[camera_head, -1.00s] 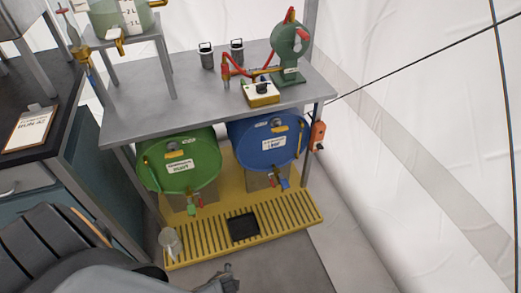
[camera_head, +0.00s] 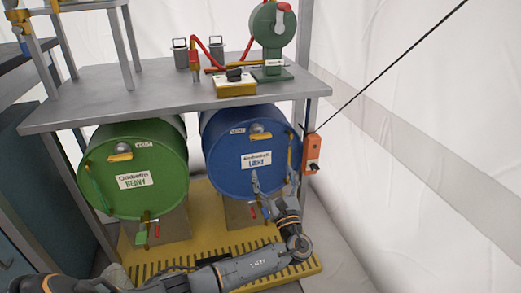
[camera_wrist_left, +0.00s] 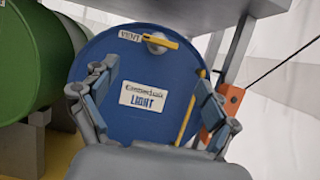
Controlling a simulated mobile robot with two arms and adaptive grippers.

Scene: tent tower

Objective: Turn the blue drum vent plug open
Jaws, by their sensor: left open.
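The blue drum (camera_head: 235,172) lies on its side under the metal table, its round face towards me with a white label reading LIGHT (camera_head: 256,160). Its vent plug (camera_head: 259,130) sits near the top of the face, a grey knob with a yellow handle beside a VENT tag; in the left wrist view the vent plug (camera_wrist_left: 158,41) is at the top, the handle slanting slightly. My left gripper (camera_head: 274,186) is open and empty in front of the lower drum face. In the left wrist view its fingers (camera_wrist_left: 153,105) are spread on either side of the label, below the plug. My right gripper is not seen.
A green drum (camera_head: 160,185) marked HEAVY lies to the left. The metal table (camera_head: 150,105) overhangs both drums, with a leg (camera_head: 300,115) at right. An orange box (camera_head: 312,152) hangs by that leg. A yellow slatted tray (camera_head: 200,252) lies below.

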